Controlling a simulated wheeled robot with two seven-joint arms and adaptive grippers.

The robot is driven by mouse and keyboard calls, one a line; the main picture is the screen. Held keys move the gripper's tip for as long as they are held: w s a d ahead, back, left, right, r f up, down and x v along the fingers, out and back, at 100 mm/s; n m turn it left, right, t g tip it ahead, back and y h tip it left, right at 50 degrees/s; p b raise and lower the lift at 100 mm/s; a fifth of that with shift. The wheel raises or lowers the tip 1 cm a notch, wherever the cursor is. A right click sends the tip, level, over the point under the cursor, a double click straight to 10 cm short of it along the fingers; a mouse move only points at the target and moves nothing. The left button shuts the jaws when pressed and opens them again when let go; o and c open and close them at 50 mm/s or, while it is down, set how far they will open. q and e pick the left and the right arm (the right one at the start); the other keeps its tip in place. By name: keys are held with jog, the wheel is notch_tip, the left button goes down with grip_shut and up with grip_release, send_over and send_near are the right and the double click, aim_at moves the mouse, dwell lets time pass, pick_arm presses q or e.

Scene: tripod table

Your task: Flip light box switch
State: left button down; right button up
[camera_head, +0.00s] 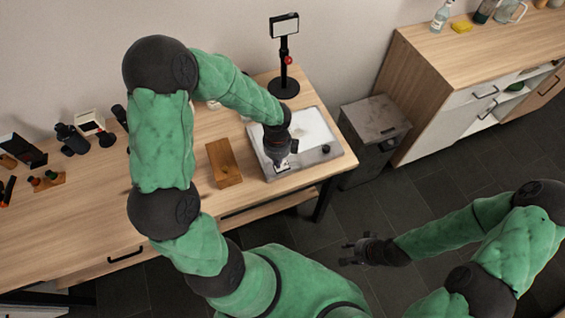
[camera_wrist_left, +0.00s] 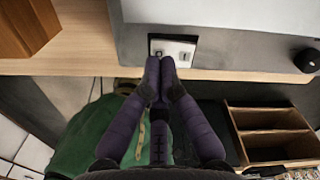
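The light box (camera_head: 329,165) is a flat grey box with a bright white top panel, near the right end of the wooden table. Its front face fills the top of the left wrist view (camera_wrist_left: 235,25). A pale switch plate (camera_wrist_left: 181,52) with a small dark switch (camera_wrist_left: 158,53) sits on that face. My left gripper (camera_head: 281,167) is at the front of the light box. In the left wrist view its fingertips (camera_wrist_left: 160,66) are together, just below the switch and partly over the plate; contact is unclear. My right gripper (camera_head: 350,252) hangs empty over the floor with fingers apart.
A dark knob (camera_head: 326,149) is on the box's right side. A wooden block (camera_head: 223,163) stands left of the box, and a black stand (camera_head: 284,75) behind it. A grey bin (camera_head: 375,122) and cabinet (camera_head: 440,105) are to the right. Small items line the table's left.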

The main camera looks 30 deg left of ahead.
pick_arm(q)
jog(key=shift+r+p, duration=2.4)
jog(key=shift+r, duration=0.35)
jog(key=shift+f, duration=0.1)
jog(key=s+d+f+n+h, duration=0.1)
jog(key=s+d+f+n, duration=0.2)
jog(key=f+n, duration=0.3)
jog(key=s+d+f+n+h+b, duration=0.1)
jog(key=s+d+f+n, duration=0.3)
jog(key=n, duration=0.5)
jog(key=s+d+f+n+h+b, duration=0.1)
jog(key=s+d+f+n+h, duration=0.1)
jog(key=s+d+f+n, duration=0.2)
jog(key=d+f+n, duration=0.3)
jog(key=f, duration=0.1)
jog(key=shift+d+f+n, duration=0.25)
jog(key=shift+f+n, duration=0.05)
jog(key=shift+f, duration=0.05)
jog(key=shift+s, duration=0.1)
